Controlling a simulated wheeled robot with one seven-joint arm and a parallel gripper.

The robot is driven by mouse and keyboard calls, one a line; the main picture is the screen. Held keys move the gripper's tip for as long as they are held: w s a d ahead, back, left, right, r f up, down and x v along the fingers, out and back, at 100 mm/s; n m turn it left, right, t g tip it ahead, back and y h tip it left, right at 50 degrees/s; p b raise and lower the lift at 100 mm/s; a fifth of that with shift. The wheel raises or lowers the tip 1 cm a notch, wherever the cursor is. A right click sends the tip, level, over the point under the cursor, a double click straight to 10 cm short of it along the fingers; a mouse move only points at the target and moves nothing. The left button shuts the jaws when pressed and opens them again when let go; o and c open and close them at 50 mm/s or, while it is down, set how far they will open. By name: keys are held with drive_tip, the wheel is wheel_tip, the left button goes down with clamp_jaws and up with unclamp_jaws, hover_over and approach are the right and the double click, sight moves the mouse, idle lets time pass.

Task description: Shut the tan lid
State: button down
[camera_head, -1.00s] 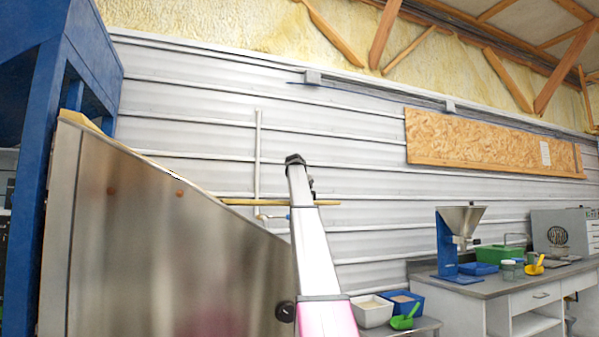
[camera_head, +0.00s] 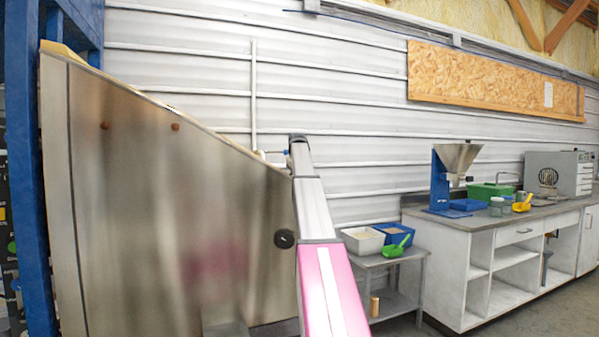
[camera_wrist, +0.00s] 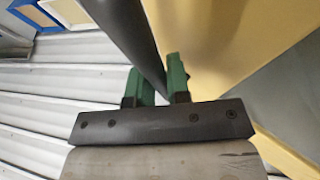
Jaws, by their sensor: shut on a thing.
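The tall steel hopper (camera_head: 160,210) fills the left of the head view, its top edge sloping down to the right. A thin tan edge shows along that slope, and a wider tan piece (camera_head: 62,48) shows at its high left end. In the wrist view a broad tan surface, apparently the lid (camera_wrist: 205,45), lies right of my gripper (camera_wrist: 158,78). The green fingers are shut on a dark round bar (camera_wrist: 140,40) running up between them beside the tan surface. The head view does not show the fingers, and the lid's angle cannot be told there.
A blue frame post (camera_head: 22,180) stands left of the hopper. A low side table (camera_head: 395,262) with tubs and a green scoop stands right of my arm. Beyond it is a white workbench (camera_head: 480,240) with a blue funnel stand (camera_head: 440,180). A corrugated wall rises behind.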

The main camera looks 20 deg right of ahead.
drive_tip(key=shift+s+a+f, duration=0.1)
drive_tip(key=shift+a+f, duration=0.15)
drive_tip(key=shift+f, duration=0.1)
drive_tip(key=c, duration=1.1)
unclamp_jaws()
drive_tip(key=shift+r, duration=0.15)
drive_tip(key=shift+a+r, duration=0.1)
drive_tip(key=shift+r, duration=0.1)
drive_tip(key=v, duration=1)
drive_tip(key=shift+s, duration=0.1)
